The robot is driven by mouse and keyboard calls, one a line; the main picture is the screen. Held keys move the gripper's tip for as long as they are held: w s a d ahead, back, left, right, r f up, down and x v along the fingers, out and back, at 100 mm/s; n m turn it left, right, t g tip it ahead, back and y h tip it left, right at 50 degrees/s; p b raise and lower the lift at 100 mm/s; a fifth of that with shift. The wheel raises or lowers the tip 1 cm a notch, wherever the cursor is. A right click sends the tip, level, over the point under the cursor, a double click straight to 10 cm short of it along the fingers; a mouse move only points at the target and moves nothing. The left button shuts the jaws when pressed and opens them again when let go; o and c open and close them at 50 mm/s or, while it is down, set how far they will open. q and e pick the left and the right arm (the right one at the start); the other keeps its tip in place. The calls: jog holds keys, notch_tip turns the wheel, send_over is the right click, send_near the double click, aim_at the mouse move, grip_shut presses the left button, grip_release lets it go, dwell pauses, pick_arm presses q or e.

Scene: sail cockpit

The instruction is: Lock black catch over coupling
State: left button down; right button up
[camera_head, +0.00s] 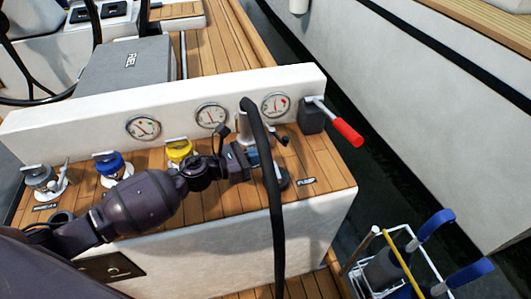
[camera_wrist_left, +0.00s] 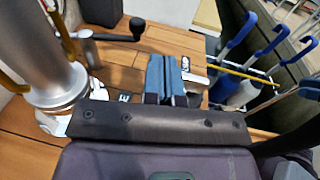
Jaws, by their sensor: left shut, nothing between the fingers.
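A silver coupling (camera_head: 243,128) stands upright on the teak ledge, with a thick black hose (camera_head: 268,165) rising to its top and hanging down in front. In the left wrist view the coupling (camera_wrist_left: 35,50) is a large silver cylinder at the left. A black lever with a round knob (camera_wrist_left: 137,28), likely the catch, sticks out sideways from it; the knob (camera_head: 284,141) also shows in the head view. My left gripper (camera_head: 252,158) is beside the coupling, partly behind the hose. Its blue fingers (camera_wrist_left: 166,75) are shut and empty, apart from the lever. My right gripper is out of view.
Grey, blue and yellow-topped fittings (camera_head: 109,166) stand along the ledge to the left. Three gauges (camera_head: 210,116) sit on the white wall behind. A red-handled lever (camera_head: 345,131) projects at the right. A rack of blue-handled items (camera_head: 400,265) stands lower right.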

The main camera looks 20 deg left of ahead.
pick_arm(q)
jog(key=v, duration=0.4)
jog(key=s+d+v, duration=0.1)
jog(key=v, duration=0.1)
jog(key=shift+s, duration=0.1)
jog(key=shift+s+a, duration=0.3)
jog(key=shift+s, duration=0.15)
jog(key=shift+s+a, duration=0.1)
jog(key=shift+s, duration=0.05)
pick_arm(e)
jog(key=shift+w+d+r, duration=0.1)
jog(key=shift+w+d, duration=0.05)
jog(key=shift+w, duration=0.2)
